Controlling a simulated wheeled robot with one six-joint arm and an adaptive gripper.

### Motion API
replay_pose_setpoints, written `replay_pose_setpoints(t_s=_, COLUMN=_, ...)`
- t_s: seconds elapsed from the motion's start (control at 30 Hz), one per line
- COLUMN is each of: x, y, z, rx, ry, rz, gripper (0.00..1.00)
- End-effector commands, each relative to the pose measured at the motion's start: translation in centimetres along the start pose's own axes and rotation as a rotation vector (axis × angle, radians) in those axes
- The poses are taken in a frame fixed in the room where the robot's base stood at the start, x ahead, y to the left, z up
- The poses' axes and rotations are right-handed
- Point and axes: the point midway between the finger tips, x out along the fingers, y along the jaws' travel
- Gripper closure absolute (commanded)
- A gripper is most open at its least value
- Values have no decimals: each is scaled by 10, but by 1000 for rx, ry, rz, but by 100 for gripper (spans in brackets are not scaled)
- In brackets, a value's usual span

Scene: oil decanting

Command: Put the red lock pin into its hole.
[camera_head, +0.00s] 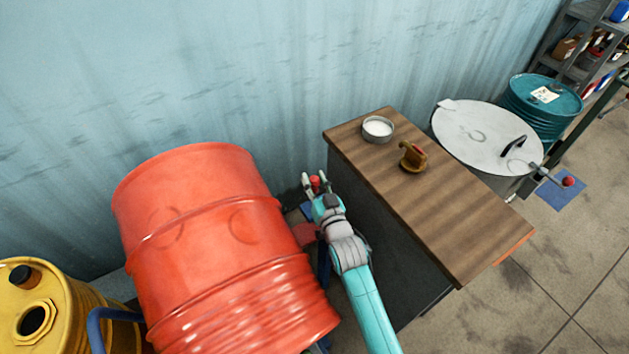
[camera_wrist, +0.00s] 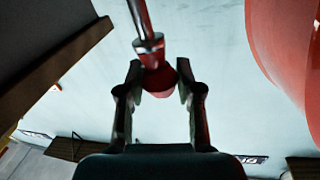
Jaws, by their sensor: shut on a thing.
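My gripper (camera_head: 316,181) is between the large red drum and the wooden table in the head view. In the wrist view, my gripper (camera_wrist: 158,84) has its two fingers closed on the red knob of the lock pin (camera_wrist: 160,79). The pin's metal shaft points away from the fingers, toward the top of that picture. In the head view only a bit of the red knob (camera_head: 315,182) shows between the fingers. I cannot make out the pin's hole in either view.
The red drum (camera_head: 205,205) lies tilted on the left, close to my arm; a blue frame shows in part beside it. The wooden table (camera_head: 440,210) on the right holds a white-filled dish (camera_head: 378,129) and a brass-coloured fitting (camera_head: 413,157). A yellow drum (camera_head: 60,300) stands lower left.

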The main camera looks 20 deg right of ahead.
Motion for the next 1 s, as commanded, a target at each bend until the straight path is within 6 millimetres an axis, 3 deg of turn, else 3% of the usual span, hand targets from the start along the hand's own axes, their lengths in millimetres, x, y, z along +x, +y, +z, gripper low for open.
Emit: replay_pose_setpoints(t_s=1.0, x=0, y=4, z=21, rx=0, ry=-1, rz=0, gripper=100)
